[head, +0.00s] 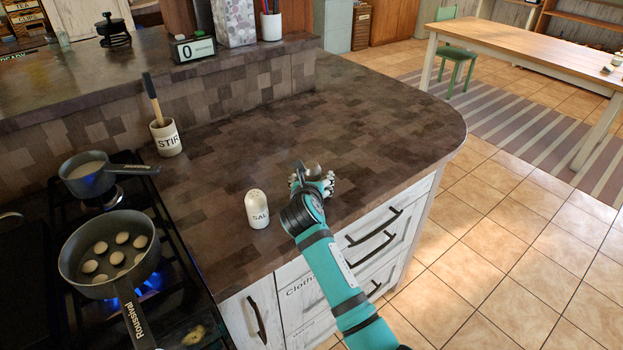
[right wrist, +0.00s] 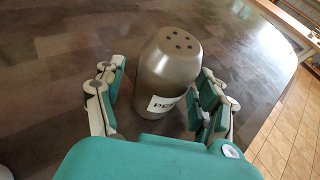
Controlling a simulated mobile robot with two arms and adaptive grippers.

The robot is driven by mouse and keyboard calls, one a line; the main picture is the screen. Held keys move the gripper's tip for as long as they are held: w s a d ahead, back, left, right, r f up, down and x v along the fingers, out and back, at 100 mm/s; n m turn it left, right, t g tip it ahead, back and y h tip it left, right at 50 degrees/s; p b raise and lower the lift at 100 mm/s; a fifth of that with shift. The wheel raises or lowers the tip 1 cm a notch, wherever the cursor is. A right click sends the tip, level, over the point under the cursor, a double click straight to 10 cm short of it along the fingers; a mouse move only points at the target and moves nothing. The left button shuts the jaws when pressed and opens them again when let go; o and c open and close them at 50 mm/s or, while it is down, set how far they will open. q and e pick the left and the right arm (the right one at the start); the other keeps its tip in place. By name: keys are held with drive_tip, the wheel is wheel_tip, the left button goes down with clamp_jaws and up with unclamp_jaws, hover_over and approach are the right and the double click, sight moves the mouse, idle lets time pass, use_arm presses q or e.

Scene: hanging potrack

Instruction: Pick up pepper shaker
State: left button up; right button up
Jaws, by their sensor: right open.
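The pepper shaker (right wrist: 168,70) is a grey metallic cylinder with a domed, holed top and a white label reading "PE". It stands upright on the dark counter between the two fingers of my right gripper (right wrist: 163,88) in the right wrist view. The fingers are open on either side of it, and a gap shows at the left. In the head view, my right gripper (head: 312,181) reaches over the counter's right front edge, and its fingers mostly hide the shaker (head: 312,169). My left gripper is not in view.
A white salt shaker (head: 257,209) stands on the counter left of my right gripper. A utensil crock (head: 165,137) stands farther left. A stove with a small pot (head: 87,178) and a larger pan (head: 109,255) over a blue flame is at left. Counter (head: 370,110) behind is clear.

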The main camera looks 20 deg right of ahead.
sight(313, 173)
drive_tip(key=shift+c, duration=0.2)
drive_tip(key=shift+w, duration=0.1)
drive_tip(key=c, duration=1.3)
drive_tip(key=shift+r, duration=0.1)
drive_tip(key=shift+c, duration=0.2)
drive_tip(key=shift+r, duration=0.45)
drive_tip(key=shift+s+d+r, duration=0.1)
drive_tip(key=shift+s+r, duration=0.1)
drive_tip(key=shift+r, duration=0.4)
drive_tip(key=shift+s+d+r, duration=0.1)
drive_tip(key=shift+s+r, duration=0.1)
drive_tip(key=shift+r, duration=0.4)
drive_tip(key=s+d+r, duration=0.1)
drive_tip(key=s+d, duration=0.1)
drive_tip(key=s, duration=0.5)
drive_tip(key=s+d+r, duration=0.1)
drive_tip(key=s+d, duration=0.1)
drive_tip(key=s, duration=0.6)
drive_tip(key=s+a+n+t+y, duration=0.1)
drive_tip(key=s+a+n+y, duration=0.3)
drive_tip(key=s, duration=0.3)
drive_tip(key=shift+a+y+b, duration=0.35)
drive_tip(key=shift+a+y, duration=0.15)
drive_tip(key=shift+a, duration=0.05)
